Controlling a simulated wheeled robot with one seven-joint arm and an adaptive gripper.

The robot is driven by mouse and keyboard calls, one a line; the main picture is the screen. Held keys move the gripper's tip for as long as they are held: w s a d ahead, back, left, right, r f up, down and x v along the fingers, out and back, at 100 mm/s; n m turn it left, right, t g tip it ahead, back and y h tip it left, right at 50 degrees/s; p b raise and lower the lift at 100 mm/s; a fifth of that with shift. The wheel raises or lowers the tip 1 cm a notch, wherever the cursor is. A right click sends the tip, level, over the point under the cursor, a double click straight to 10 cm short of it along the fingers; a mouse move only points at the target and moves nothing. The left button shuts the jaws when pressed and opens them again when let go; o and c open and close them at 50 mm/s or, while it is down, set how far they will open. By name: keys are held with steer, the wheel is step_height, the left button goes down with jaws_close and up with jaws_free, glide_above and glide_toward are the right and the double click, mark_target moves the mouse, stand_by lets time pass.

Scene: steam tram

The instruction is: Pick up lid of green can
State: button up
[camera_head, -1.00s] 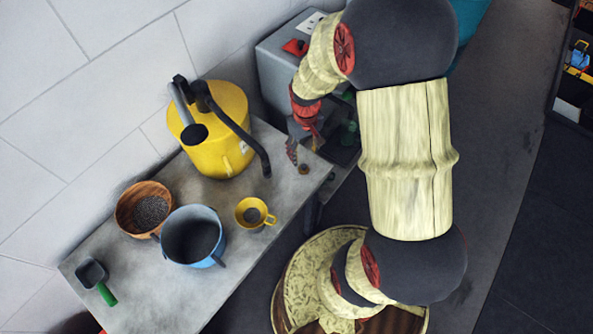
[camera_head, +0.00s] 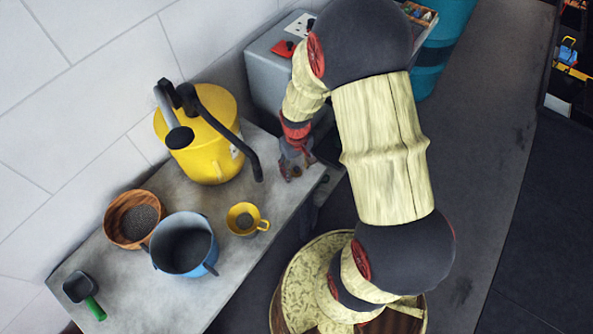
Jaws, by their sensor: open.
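My gripper (camera_head: 291,170) is open at the right end of the grey worktop, low over its surface. A small brown round piece (camera_head: 297,172) shows at the fingertips; it may be the lid, but it is too small and too covered to tell. I cannot see whether the fingers touch it.
On the worktop (camera_head: 165,300) stand a yellow watering can (camera_head: 212,150), a blue pot (camera_head: 183,245), a wooden bowl (camera_head: 112,228) of grains, a yellow cup (camera_head: 246,220) and a green-handled scoop (camera_head: 82,290). A grey box (camera_head: 262,80) stands behind my gripper. The worktop's front is bare.

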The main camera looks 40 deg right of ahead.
steer(key=shift+c, duration=1)
steer(key=c, duration=0.6)
steer(key=shift+c, duration=0.2)
